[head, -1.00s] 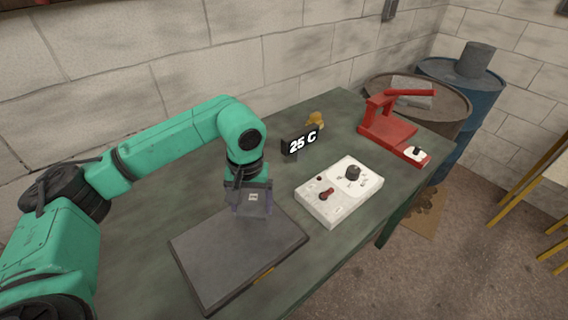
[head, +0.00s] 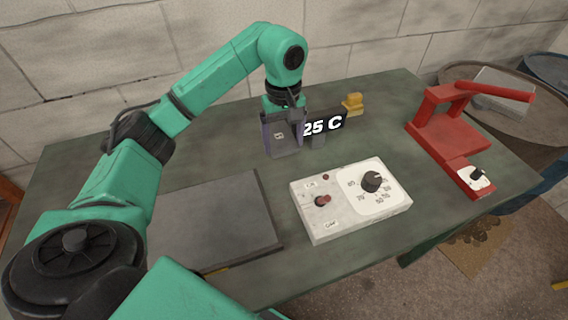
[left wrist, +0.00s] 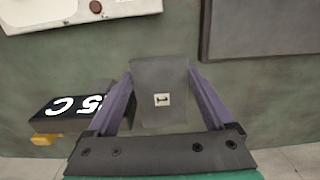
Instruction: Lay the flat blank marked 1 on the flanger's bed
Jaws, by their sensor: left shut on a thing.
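The flat grey blank (head: 286,149) with a small pale label hangs from my left gripper (head: 281,138), above the bench and beside the display. In the left wrist view the blank (left wrist: 160,75) sits between the purple fingers, which are shut on it; its label mark looks like a 1 turned sideways. The red lever machine (head: 440,122), which looks like the flanger, stands at the right end of the bench, well apart from the blank. My right gripper is not in view.
A dark flat plate (head: 215,215) lies at the bench's front left. A white control box (head: 340,222) with a dial stands between it and the red machine. A black "25 C" display (head: 335,122) and a yellow piece (head: 353,103) are close behind the gripper. Barrels stand beyond the right edge.

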